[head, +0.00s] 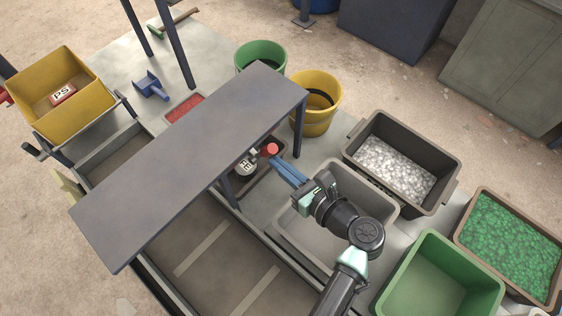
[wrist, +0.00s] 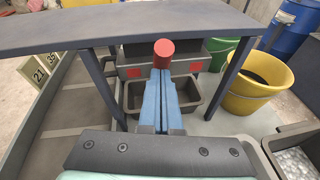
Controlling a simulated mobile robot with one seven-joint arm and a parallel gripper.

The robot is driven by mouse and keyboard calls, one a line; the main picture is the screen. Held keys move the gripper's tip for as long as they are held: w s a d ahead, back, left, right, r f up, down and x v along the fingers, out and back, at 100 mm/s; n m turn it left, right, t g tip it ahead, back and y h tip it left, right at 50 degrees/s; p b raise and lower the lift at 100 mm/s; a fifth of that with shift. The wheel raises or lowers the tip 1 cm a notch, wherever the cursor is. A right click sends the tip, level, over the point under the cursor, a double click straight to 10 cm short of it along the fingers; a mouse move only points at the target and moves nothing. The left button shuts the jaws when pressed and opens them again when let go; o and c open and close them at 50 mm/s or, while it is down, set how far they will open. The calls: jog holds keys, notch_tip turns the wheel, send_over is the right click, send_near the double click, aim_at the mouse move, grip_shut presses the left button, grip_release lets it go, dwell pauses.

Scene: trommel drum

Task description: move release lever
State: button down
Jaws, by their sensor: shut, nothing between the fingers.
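A red cylindrical knob, which looks like the end of the release lever, shows in the head view (head: 272,149) beside the table's edge and in the wrist view (wrist: 164,47) below the tabletop's near edge. My gripper (head: 274,161) has long blue fingers, shut and empty. In the wrist view the fingertips (wrist: 160,73) lie just below the knob, close to it or touching; I cannot tell which. The rest of the lever is hidden behind the fingers.
A grey tabletop (head: 190,160) on dark legs stands over the work area. A dark tray (wrist: 195,93) sits beneath it. A grey bin (head: 378,195), a yellow bucket (head: 318,117) and a green bucket (head: 262,50) stand close by.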

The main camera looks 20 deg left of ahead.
aim_at(271, 154)
jog(key=a+r+p, duration=0.1)
jog(key=p, duration=0.1)
jog(key=a+r+p, duration=0.1)
jog(key=p, duration=0.1)
jog(key=shift+w+r, duration=0.2)
jog(key=shift+w, duration=0.15)
jog(key=shift+a+f, duration=0.1)
jog(key=shift+f, duration=0.05)
